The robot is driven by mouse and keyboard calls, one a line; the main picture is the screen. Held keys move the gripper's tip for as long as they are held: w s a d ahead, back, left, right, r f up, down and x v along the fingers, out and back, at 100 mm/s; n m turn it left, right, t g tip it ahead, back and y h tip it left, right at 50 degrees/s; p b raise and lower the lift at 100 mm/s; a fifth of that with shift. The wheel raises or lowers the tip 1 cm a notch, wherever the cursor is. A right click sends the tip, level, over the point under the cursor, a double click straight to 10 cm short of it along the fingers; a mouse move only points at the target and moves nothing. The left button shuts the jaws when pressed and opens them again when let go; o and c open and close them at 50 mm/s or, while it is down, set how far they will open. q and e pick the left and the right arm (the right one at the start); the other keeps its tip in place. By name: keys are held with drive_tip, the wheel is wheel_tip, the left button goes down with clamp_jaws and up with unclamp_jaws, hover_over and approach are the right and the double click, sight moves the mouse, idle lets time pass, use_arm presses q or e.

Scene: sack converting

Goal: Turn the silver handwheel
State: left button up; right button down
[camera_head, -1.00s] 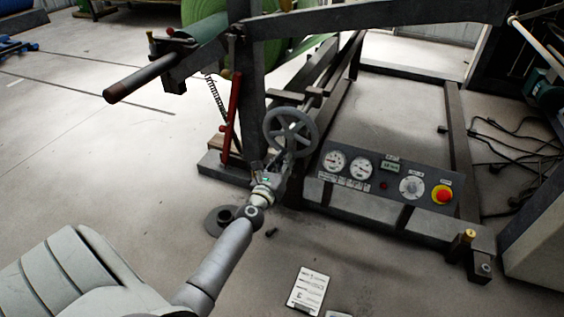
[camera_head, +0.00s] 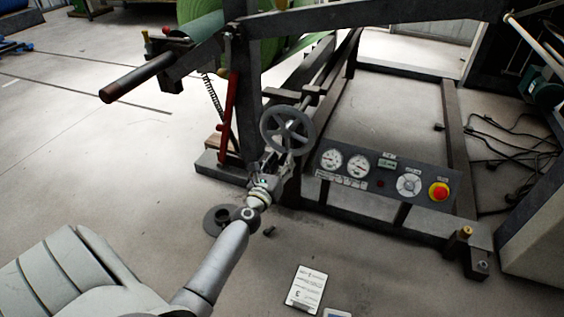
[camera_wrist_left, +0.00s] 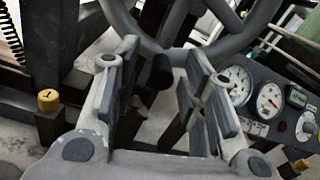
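The silver handwheel (camera_head: 287,128) is a grey spoked wheel mounted on the machine frame, left of the gauge panel. In the left wrist view its rim (camera_wrist_left: 150,47) crosses the top of the picture, just beyond the fingers. My left gripper (camera_head: 277,163) is at the lower side of the wheel. In the left wrist view the fingers of my left gripper (camera_wrist_left: 160,90) stand apart with a dark gap between them, and nothing is clearly held. Whether a finger touches the rim I cannot tell. My right gripper is not in view.
A control panel (camera_head: 340,184) with gauges and a red emergency button (camera_head: 439,191) is close to the wheel's right. A red lever (camera_head: 229,110) stands to its left. A white card (camera_head: 306,288) lies on the floor. Cables (camera_head: 515,150) lie at right.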

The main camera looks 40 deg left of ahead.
use_arm(q)
drive_tip(key=v, duration=1.1)
idle(0.3)
